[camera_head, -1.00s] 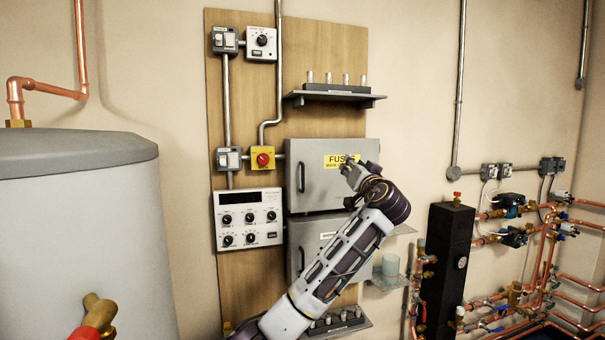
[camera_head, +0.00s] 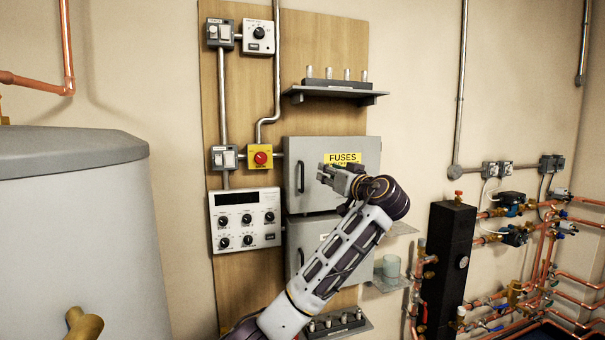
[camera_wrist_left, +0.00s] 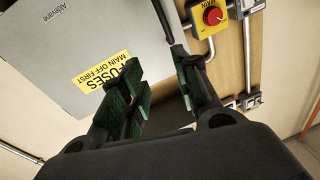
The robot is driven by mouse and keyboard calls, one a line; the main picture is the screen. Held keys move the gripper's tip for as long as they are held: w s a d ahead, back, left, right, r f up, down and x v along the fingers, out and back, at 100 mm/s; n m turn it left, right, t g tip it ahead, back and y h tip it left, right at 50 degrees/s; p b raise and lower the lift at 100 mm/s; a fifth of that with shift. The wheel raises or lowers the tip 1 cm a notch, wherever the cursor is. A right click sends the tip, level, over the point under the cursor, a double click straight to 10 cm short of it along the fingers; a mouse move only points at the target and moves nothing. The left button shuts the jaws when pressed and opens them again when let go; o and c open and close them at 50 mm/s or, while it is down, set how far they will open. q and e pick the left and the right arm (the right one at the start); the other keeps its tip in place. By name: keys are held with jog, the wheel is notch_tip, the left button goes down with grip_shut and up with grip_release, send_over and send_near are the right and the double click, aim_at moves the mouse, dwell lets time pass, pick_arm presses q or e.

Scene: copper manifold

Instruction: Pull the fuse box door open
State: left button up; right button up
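The grey fuse box (camera_head: 362,185) is on the wooden board, its door shut, with a yellow FUSES label (camera_head: 342,158) and a dark vertical handle (camera_head: 300,177) near its left edge. My left gripper (camera_head: 325,176) is in front of the door, to the right of the handle, and hides part of the door and label. In the left wrist view my left gripper (camera_wrist_left: 160,78) is open with nothing between its fingers. The dark handle (camera_wrist_left: 172,22) shows there beyond the tip of the right-hand finger; contact is not clear. My right gripper is not in view.
A second grey box (camera_head: 302,235) sits directly below. A control panel (camera_head: 244,219) and a yellow switch with red knob (camera_head: 260,158) are left of the boxes. A shelf (camera_head: 335,94) juts out above. A grey tank (camera_head: 75,220) stands at left.

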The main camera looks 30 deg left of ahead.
aim_at(303, 172)
pick_arm(q)
jog(key=shift+s+a+f+n+g, duration=0.3)
jog(key=shift+f+n+g, duration=0.1)
jog(key=shift+n, duration=0.2)
jog(key=shift+s+a+f+n+g, duration=0.15)
jog(key=shift+s+f+n+g, duration=0.2)
jog(key=shift+n, duration=0.25)
jog(key=shift+w+a, duration=0.1)
jog(key=shift+w, duration=0.05)
jog(key=p+x, duration=0.3)
jog(key=x, duration=0.9)
jog(key=shift+a+p, duration=0.15)
jog(key=shift+p, duration=0.2)
jog(key=shift+w+a, duration=0.4)
jog(key=shift+a, duration=0.15)
